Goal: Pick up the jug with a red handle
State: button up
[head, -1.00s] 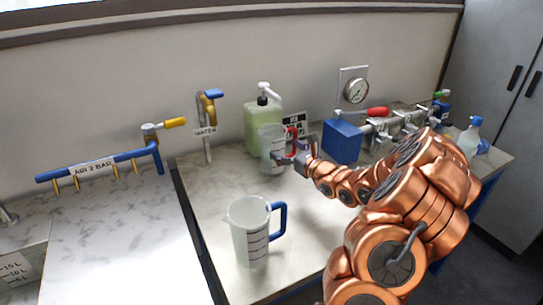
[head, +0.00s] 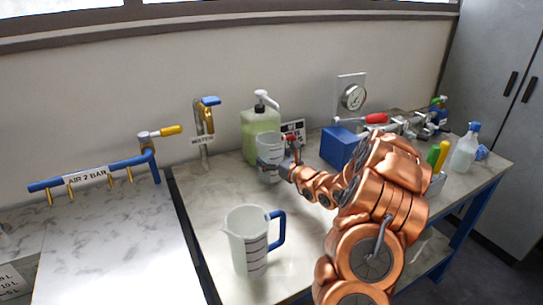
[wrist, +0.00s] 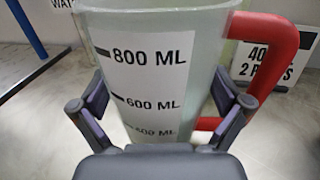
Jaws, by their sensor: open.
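The jug with a red handle (head: 270,152) stands on the table in front of the green pump bottle. In the wrist view the jug (wrist: 150,60) fills the middle, with marks for 800 and 600 ML, and its red handle (wrist: 275,65) is on the right. My gripper (wrist: 160,105) is open, with one finger on each side of the jug body; the right finger lies between the body and the handle or just in front of them. I cannot tell whether the fingers touch it. In the head view my gripper (head: 277,166) is at the jug's lower part.
A second jug with a blue handle (head: 248,243) stands nearer on the table. The green pump bottle (head: 262,130) is close behind the red-handled jug. A small sign (head: 293,130) and a blue box (head: 340,146) are to the right. A water tap (head: 205,130) is at the left.

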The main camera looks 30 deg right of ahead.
jog(key=shift+w+a, duration=0.2)
jog(key=shift+w, duration=0.9)
jog(key=shift+c, duration=0.3)
jog(key=c, duration=1)
jog(key=shift+r, duration=0.1)
